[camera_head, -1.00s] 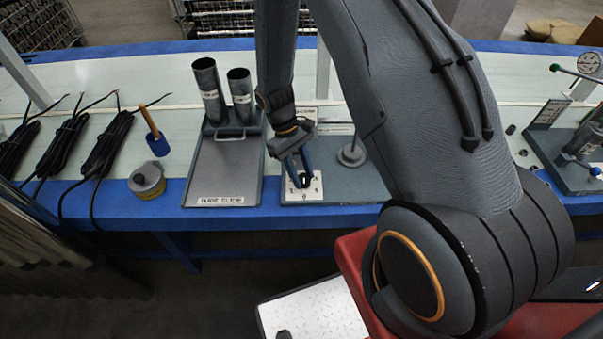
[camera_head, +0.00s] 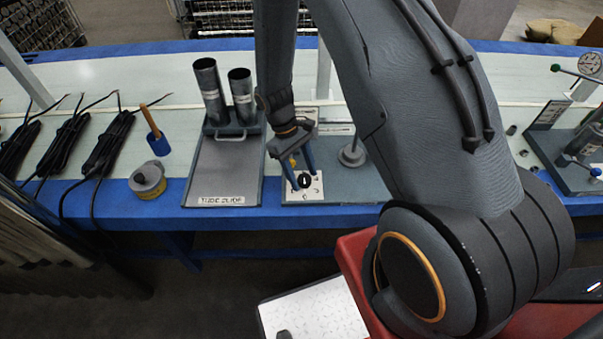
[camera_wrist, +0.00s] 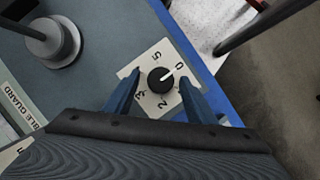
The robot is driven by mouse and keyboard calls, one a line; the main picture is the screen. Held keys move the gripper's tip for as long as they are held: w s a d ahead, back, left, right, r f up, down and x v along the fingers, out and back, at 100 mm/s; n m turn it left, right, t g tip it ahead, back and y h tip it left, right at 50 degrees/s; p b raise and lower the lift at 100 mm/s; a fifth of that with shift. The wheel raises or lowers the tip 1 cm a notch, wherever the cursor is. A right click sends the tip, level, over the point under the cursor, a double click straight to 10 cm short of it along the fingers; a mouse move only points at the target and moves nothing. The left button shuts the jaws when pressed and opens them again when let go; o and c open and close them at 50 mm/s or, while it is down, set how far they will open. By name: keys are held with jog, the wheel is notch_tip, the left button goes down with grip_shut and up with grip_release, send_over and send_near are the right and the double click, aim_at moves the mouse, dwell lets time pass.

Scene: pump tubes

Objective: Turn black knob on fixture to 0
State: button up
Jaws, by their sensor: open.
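The black knob (camera_wrist: 160,80) sits on a white square dial plate (camera_wrist: 150,100) with the printed numbers 0, 5, 3 and 2 visible in the wrist view. Its white pointer mark points up and right, toward the 0. The dial plate (camera_head: 287,195) lies at the front of a grey fixture base (camera_head: 345,190), and the knob (camera_head: 305,181) shows there too. My gripper (camera_wrist: 160,79) is open, with one blue finger on each side of the knob and visible gaps between. In the head view my gripper (camera_head: 302,176) points down at the dial. Nothing is held.
A grey round post (camera_head: 352,153) stands on the fixture to the right of the dial. A tray with two upright tubes (camera_head: 225,170) is to the left. Black cable bundles (camera_head: 108,140) and a tape roll (camera_head: 147,181) lie farther left. The blue table edge is just in front.

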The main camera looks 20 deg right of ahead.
jog(key=b+v, duration=0.1)
jog(key=v, duration=0.7)
jog(key=shift+f, duration=0.1)
dwell(0.4)
notch_tip(320, 180, up, 11)
jog(key=m+t+y, duration=0.1)
jog(key=m+t, duration=0.1)
jog(key=m, duration=0.1)
send_over(304, 184)
jog(key=s+r+m+t+y, duration=0.1)
jog(key=s+r+m+t, duration=0.1)
jog(key=s+r, duration=0.3)
jog(key=s, duration=0.2)
jog(key=shift+s+d+r+m, duration=0.2)
jog(key=shift+s+d+m, duration=0.05)
jog(key=shift+s+m, duration=0.05)
